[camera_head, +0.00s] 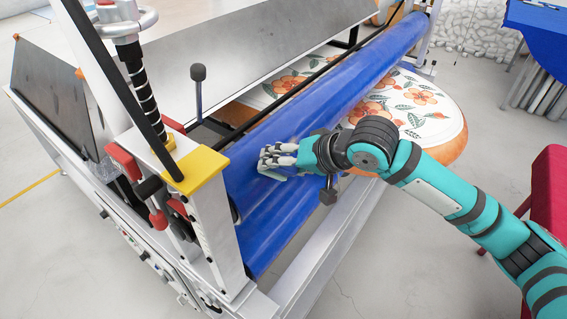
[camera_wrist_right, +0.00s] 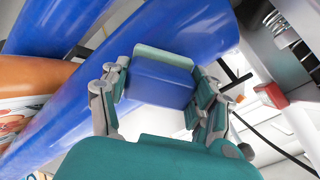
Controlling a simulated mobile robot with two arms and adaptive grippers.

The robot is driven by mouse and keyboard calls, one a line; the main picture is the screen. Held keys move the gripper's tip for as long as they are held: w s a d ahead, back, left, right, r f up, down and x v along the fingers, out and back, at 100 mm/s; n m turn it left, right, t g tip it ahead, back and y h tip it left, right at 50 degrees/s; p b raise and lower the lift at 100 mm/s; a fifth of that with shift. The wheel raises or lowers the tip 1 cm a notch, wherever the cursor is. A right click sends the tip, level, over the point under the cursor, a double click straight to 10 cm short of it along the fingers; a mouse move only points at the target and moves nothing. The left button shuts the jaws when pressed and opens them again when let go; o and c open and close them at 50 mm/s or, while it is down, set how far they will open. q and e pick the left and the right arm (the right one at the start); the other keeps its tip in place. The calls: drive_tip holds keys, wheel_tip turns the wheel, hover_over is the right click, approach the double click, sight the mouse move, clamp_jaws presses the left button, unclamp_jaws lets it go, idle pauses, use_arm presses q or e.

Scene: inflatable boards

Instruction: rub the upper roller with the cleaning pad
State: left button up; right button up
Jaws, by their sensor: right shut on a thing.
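The upper roller (camera_head: 330,88) is a long blue cylinder running from the yellow-topped end frame toward the upper right in the head view. My right gripper (camera_head: 268,163) is at the near part of this roller. In the wrist view the right gripper (camera_wrist_right: 158,92) is shut on the cleaning pad (camera_wrist_right: 160,82), a blue block with a pale green strip along its far edge. A large blue roller (camera_wrist_right: 195,35) lies right behind the pad there; I cannot tell whether they touch. The pad is mostly hidden by the fingers in the head view. My left gripper is not in view.
A lower blue roller (camera_head: 270,232) runs below the upper one. The yellow-topped end frame (camera_head: 196,171) with red parts stands left of my gripper. Floral-printed boards (camera_head: 415,105) lie behind the roller. A red seat (camera_head: 549,190) stands at the right edge.

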drive_tip(key=shift+x, duration=1)
